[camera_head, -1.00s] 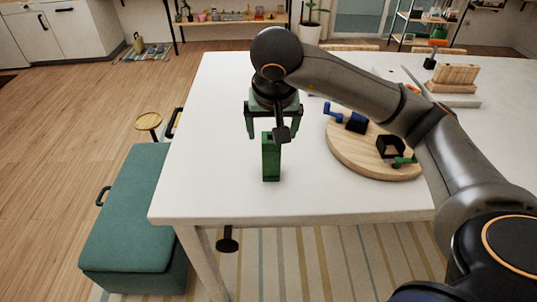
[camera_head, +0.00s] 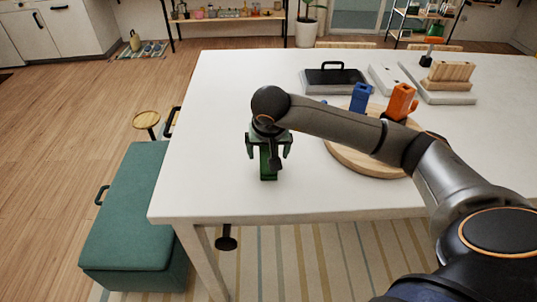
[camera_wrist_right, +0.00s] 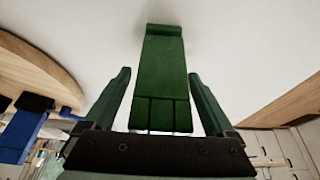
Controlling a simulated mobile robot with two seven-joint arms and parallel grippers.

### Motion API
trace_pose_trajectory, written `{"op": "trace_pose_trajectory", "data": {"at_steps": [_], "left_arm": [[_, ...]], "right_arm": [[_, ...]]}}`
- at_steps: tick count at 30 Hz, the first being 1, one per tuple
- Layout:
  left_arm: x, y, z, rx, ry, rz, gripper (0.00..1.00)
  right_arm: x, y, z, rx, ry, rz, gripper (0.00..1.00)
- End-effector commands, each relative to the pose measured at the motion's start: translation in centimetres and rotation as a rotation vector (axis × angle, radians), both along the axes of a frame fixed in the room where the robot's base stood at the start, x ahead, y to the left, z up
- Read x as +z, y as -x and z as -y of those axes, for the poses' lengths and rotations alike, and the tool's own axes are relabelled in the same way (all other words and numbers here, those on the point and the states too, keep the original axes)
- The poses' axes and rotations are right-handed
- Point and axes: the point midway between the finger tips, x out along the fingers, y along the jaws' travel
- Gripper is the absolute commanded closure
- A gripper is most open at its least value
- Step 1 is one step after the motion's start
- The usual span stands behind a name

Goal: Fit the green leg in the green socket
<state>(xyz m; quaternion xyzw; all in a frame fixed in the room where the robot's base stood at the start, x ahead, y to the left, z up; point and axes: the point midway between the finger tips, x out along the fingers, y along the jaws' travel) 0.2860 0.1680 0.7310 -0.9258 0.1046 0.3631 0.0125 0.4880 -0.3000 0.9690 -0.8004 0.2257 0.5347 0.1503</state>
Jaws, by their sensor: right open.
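The green leg (camera_head: 268,172) stands upright on the white table, left of the round board. My right gripper (camera_head: 268,155) is open above it, with its fingers coming down on either side of the leg's upper part. In the right wrist view the leg (camera_wrist_right: 163,75) lies between the two open fingers (camera_wrist_right: 159,74), with a gap on each side. The round wooden board (camera_head: 345,155) is partly behind my right arm. The green socket is hidden behind that arm. My left gripper is not in view.
A blue upright part (camera_head: 360,97) and an orange one (camera_head: 401,101) rise at the board, behind my arm. A dark tray with a handle (camera_head: 335,80) and a wooden rack (camera_head: 449,75) stand farther back. The table's left front is clear.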

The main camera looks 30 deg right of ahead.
Motion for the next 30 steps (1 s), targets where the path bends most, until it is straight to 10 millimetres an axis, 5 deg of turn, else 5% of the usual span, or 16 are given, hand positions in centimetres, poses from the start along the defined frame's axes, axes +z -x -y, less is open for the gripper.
{"op": "trace_pose_trajectory", "data": {"at_steps": [4, 27, 30], "left_arm": [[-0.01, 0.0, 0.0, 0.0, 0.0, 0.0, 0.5], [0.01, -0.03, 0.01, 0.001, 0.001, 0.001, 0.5], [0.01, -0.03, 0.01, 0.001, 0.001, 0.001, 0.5]], "right_arm": [[0.02, 0.0, -0.02, 0.0, -0.001, 0.0, 0.11], [0.07, 0.01, 0.0, -0.001, 0.0, 0.0, 0.98], [0.07, 0.01, 0.0, -0.001, 0.0, 0.0, 1.0]]}}
